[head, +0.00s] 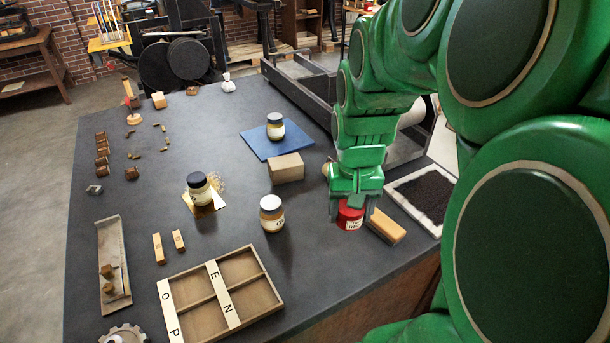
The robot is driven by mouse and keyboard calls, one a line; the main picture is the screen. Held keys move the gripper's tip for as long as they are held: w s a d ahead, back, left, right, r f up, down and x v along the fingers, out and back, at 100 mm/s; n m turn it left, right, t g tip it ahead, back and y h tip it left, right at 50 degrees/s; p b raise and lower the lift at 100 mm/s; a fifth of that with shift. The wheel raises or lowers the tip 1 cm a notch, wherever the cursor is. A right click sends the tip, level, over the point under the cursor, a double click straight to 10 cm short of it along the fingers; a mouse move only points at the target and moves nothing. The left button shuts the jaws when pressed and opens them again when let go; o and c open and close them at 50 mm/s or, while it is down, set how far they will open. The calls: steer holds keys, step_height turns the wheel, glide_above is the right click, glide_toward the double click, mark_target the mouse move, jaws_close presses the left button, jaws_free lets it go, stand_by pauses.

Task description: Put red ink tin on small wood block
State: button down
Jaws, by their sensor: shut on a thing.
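The red ink tin (349,218) is a short red can with a pale label, right of centre on the dark table. My green gripper (350,203) points down over the tin and is shut on it, hiding its top. I cannot tell whether the tin's base touches the table. A plain tan wood block (286,168) lies on the table, up and to the left of the tin, in front of a blue mat. Two smaller, narrow wood pieces (158,248) (178,240) lie at the left, beyond the divided tray.
A wooden brush (387,226) lies close right of the tin, near a dark-filled tray (421,197). A divided tray (262,262) sits in front.

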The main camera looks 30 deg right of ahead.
steer(key=w+r+m, duration=0.1)
steer(key=w+r, duration=0.2)
steer(key=w, duration=0.8)
steer(key=m, duration=0.1)
glide_above(285, 162)
steer(key=s, duration=0.1)
steer(key=f, duration=0.6)
steer(key=shift+s+a, duration=0.15)
steer(key=shift+s, duration=0.05)
steer(key=shift+w+d+f, duration=0.2)
steer(key=shift+w+f, duration=0.5)
steer(key=shift+f, duration=1.65)
steer(key=shift+f, duration=0.15)
steer(key=shift+c, duration=1.2)
jaws_free()
